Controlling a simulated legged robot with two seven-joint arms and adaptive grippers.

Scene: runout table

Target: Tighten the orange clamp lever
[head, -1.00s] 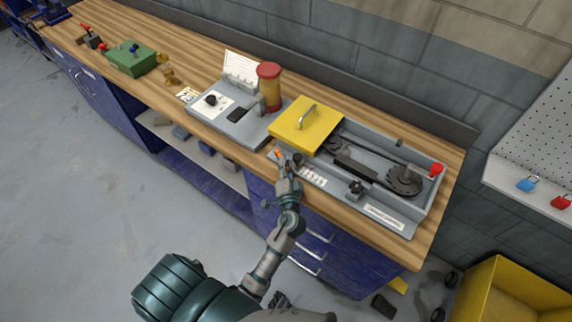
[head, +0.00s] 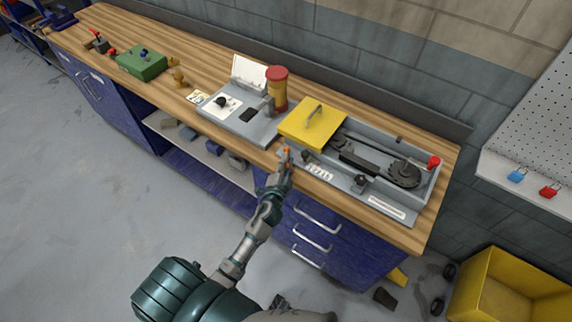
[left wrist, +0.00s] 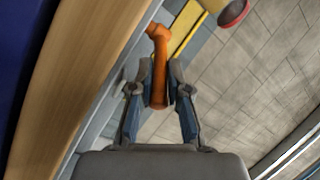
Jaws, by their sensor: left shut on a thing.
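The orange clamp lever (left wrist: 159,60) stands out between the fingertips of my left gripper (left wrist: 158,85) in the left wrist view. The fingers lie one on each side of it and are shut on it. In the head view my left gripper (head: 284,160) is at the front edge of the grey machine bed (head: 345,190), left of its dark knob. Only a small orange bit of the lever (head: 287,149) shows there, the rest hidden by the gripper. My right gripper is not in view.
A yellow cover (head: 308,122) with a handle sits just behind the gripper. A red and yellow beacon (head: 277,88) stands behind left. A belt drive with a red knob (head: 433,161) is to the right. The wooden bench (head: 400,235) is bare along its front edge.

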